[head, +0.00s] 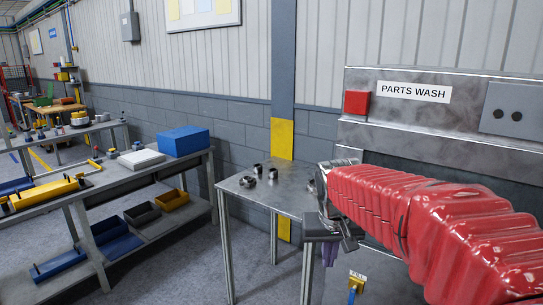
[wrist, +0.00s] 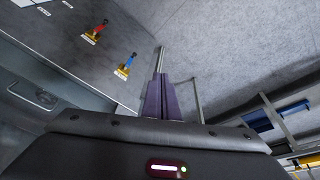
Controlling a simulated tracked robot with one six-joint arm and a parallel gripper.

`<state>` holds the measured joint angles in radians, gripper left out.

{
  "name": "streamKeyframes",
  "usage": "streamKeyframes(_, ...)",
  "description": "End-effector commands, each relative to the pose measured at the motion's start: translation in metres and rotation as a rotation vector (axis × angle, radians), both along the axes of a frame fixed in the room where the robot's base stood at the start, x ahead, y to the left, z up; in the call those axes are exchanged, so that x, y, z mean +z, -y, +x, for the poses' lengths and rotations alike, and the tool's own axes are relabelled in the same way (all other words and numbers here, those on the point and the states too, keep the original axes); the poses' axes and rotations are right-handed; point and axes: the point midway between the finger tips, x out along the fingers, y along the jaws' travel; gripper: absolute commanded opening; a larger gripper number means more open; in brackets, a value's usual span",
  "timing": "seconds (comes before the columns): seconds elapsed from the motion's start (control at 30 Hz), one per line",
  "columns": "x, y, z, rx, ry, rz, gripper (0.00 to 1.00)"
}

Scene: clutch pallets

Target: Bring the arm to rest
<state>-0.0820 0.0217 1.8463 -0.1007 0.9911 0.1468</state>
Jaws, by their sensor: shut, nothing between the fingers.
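My arm wears a red ribbed cover and reaches in from the right in the head view. My gripper (head: 329,252) hangs at its end, pointing down, in front of the small metal table's right side (head: 290,192). In the wrist view the two purple-grey fingers of my gripper (wrist: 158,78) are together, with nothing between them. The grey floor shows beyond them. The arm hides part of the parts wash machine (head: 440,110) and the right end of the small table.
Several small metal parts (head: 260,172) sit on the small table. A workbench (head: 110,175) at left holds a blue box (head: 183,141) and a yellow fixture (head: 45,192). Bins (head: 142,213) stand on its lower shelf. Open floor (head: 185,270) lies between bench and small table.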

Motion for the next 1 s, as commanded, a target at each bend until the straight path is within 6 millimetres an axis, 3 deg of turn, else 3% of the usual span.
streamKeyframes(0.1,-0.003,0.002,-0.033,0.029,0.003,0.006,0.00)
streamKeyframes(0.5,-0.022,0.008,-0.132,0.084,0.020,0.027,0.00)
streamKeyframes(0.8,-0.037,0.012,-0.196,0.066,0.055,0.048,0.00)
streamKeyframes(1.0,-0.039,0.016,-0.227,0.051,0.099,0.054,0.00)
